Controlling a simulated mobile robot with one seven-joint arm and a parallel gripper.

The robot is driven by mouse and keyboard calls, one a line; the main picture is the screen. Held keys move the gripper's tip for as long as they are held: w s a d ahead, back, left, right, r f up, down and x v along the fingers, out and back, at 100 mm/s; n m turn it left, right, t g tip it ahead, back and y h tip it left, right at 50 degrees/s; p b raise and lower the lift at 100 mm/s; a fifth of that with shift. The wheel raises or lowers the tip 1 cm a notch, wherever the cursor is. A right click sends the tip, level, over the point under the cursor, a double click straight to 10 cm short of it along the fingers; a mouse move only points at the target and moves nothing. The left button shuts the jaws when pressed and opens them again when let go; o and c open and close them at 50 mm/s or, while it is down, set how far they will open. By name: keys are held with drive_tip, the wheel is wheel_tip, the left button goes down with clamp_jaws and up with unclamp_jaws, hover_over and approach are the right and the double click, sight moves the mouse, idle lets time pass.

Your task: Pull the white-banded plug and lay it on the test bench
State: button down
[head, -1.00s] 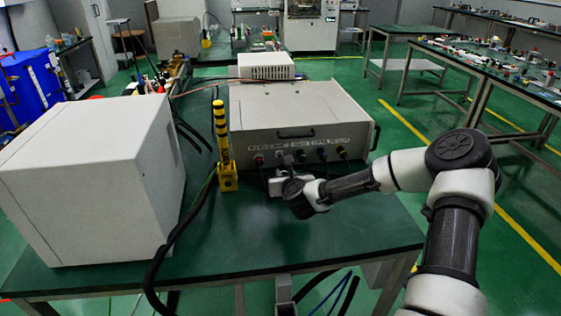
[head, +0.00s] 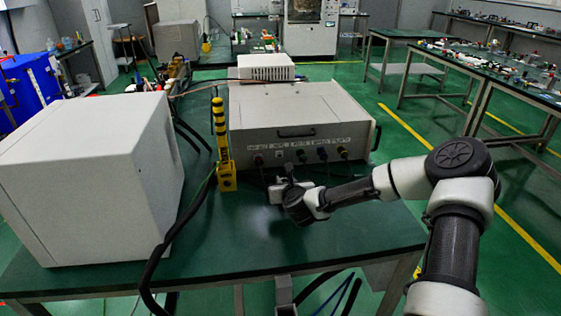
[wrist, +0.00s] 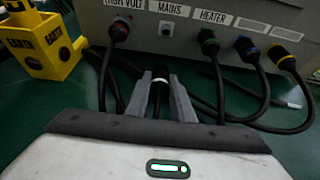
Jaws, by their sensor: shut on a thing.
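The white-banded plug (wrist: 160,84) is between the fingers of my gripper (wrist: 160,96) in the wrist view. It is dark with a pale band, and its lower part is hidden by my gripper. My gripper is shut on it, a short way in front of the generator's panel. The socket labelled MAINS (wrist: 166,29) shows empty. In the head view my gripper (head: 279,190) is in front of the grey generator (head: 300,120), low over the green test bench (head: 330,240); the plug is too small to make out there.
Plugs with red (wrist: 120,27), green (wrist: 208,40), blue (wrist: 245,47) and yellow (wrist: 280,54) bands sit along the panel, their black cables trailing over the bench. A yellow earth post (head: 226,175) stands left. A white box (head: 95,180) fills the bench's left. The front middle is clear.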

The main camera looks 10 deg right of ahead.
drive_tip(key=shift+f, duration=0.3)
drive_tip(key=c, duration=1.5)
unclamp_jaws()
drive_tip(key=shift+o, duration=0.2)
drive_tip(key=shift+s, duration=0.1)
drive_tip(key=p+v, duration=0.2)
drive_tip(key=v, duration=1.5)
drive_tip(key=shift+s+r, duration=0.1)
drive_tip(key=shift+s, duration=0.05)
